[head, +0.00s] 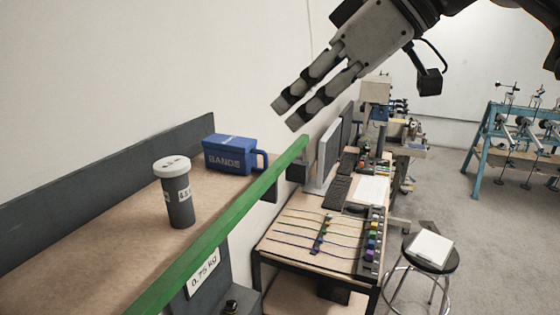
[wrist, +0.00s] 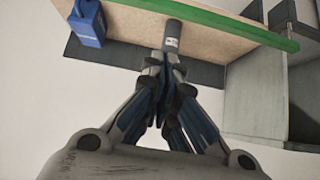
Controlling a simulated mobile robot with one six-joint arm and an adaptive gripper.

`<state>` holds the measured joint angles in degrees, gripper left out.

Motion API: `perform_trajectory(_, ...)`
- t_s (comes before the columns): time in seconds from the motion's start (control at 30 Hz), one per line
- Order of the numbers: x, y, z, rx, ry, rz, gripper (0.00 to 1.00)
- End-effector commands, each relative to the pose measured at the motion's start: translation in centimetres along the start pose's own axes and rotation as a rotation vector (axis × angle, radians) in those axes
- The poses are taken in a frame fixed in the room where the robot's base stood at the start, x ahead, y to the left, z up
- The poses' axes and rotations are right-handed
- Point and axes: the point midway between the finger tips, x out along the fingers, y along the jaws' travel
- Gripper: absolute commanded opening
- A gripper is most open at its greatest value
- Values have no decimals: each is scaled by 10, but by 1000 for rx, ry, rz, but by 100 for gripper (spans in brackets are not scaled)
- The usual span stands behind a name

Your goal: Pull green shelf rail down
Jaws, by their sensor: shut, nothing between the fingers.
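The green shelf rail (head: 215,232) runs along the front edge of a brown wooden shelf (head: 110,232) in the head view. It also shows as a green strip (wrist: 225,20) across the top of the wrist view. My gripper (head: 284,114) is in the air above the far end of the rail and apart from it. Its fingers are shut with nothing held; in the wrist view the fingertips (wrist: 168,62) come together below a grey canister. A label reading 0.75 kg (head: 203,272) hangs below the rail.
On the shelf stand a grey canister (head: 179,200) with a white lid and a blue BANDS box (head: 228,155). Beyond is a bench (head: 285,247) with coloured cords, monitors (head: 329,155) and a keyboard. A stool (head: 430,255) stands right, on open floor.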

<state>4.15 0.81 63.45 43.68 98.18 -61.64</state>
Motion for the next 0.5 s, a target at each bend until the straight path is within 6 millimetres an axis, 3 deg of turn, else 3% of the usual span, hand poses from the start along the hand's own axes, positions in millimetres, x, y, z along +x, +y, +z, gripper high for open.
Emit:
perform_trajectory(0.27,13,0,0,1,-1,-2,0)
perform_trajectory(0.5,60,-1,1,2,-2,-5,0)
